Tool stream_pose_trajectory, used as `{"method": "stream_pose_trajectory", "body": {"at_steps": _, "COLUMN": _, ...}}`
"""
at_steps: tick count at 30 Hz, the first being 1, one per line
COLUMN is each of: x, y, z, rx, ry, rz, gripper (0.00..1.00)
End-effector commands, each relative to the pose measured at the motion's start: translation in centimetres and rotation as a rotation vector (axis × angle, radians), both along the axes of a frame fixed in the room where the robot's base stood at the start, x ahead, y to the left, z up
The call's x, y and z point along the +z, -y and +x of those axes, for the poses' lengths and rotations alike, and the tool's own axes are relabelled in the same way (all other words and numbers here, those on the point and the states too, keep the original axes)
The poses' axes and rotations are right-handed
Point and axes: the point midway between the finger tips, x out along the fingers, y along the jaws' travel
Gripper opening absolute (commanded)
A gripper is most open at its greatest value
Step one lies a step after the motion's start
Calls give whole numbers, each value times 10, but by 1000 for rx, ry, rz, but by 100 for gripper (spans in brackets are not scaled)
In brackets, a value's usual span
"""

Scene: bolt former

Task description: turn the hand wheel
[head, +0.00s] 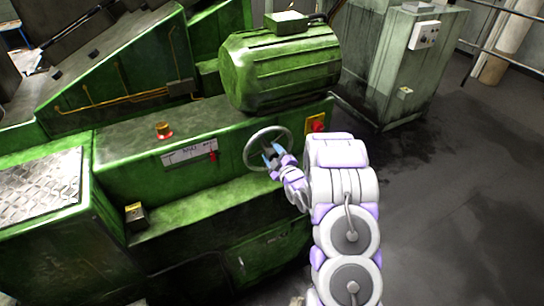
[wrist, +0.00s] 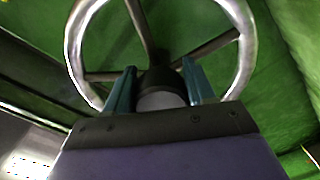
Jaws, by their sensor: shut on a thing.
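The hand wheel (head: 251,150) is a silver metal ring with spokes on the front of the green machine. In the wrist view its rim (wrist: 246,50) fills the upper middle, with a dark hub (wrist: 160,80) at its centre. My gripper (head: 271,154) reaches the wheel from the lower right. In the wrist view my gripper's two teal fingers (wrist: 160,85) stand on either side of the hub and are shut on it. The lower part of the rim is hidden behind my gripper.
The green machine (head: 200,205) has a red button (head: 163,130) left of the wheel and a yellow-and-red switch (head: 316,123) right of it. A large green motor (head: 280,70) sits above. A grey cabinet (head: 410,60) stands behind. The floor (head: 450,200) at right is clear.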

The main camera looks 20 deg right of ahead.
Motion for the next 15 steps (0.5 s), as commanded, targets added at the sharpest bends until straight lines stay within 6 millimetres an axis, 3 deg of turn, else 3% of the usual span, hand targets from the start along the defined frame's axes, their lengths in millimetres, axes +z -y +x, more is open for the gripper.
{"method": "stream_pose_trajectory", "body": {"at_steps": 15, "x": -4, "y": 0, "z": 0, "rx": 3, "ry": 7, "rz": -371, "gripper": 0}}
